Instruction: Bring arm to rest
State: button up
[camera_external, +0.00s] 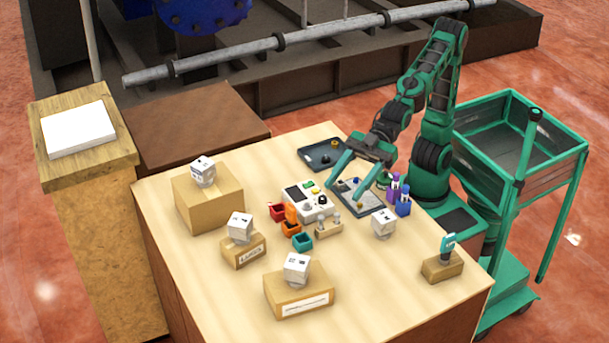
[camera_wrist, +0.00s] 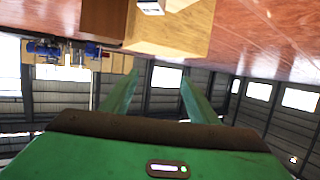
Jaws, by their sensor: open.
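My gripper (camera_external: 356,183) is open and empty at the back right of the light wooden table (camera_external: 215,300). In the external view its fingers appear over or near a grey tray (camera_external: 372,207) with small parts; the exact height gap cannot be told. In the wrist view both green fingers (camera_wrist: 159,76) stand apart with nothing between them. That view is upside down and shows the hall and floor ahead. My green arm is raised and bent at the table's right rear side.
A white control box (camera_external: 308,203), coloured bins (camera_external: 291,227), purple and blue bottles (camera_external: 403,200), a dark tray (camera_external: 318,156) and cardboard boxes with white cubes (camera_external: 297,267) crowd the table. A green cart (camera_external: 510,135) stands right. The table's front left is clear.

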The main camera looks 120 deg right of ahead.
jog(key=shift+w+d+r+m+h, duration=0.25)
jog(key=shift+w+d+h, duration=0.1)
jog(key=shift+d, duration=0.2)
jog(key=shift+w+d+r+m+h, duration=0.2)
jog(key=shift+w+d+m+h, duration=0.1)
jog(key=shift+d, duration=0.2)
jog(key=s+a+f+n+g+y, duration=0.1)
jog(key=s+a+f+n+y, duration=0.1)
jog(key=s+a, duration=0.3)
jog(key=s+a+f+n+g+y, duration=0.2)
jog(key=s+a+f+n+y, duration=0.1)
jog(key=s+a, duration=0.3)
jog(key=shift+a+n+g+y, duration=0.3)
jog(key=shift+a+n+y, duration=0.15)
jog(key=shift+a, duration=0.5)
jog(key=shift+f, duration=0.1)
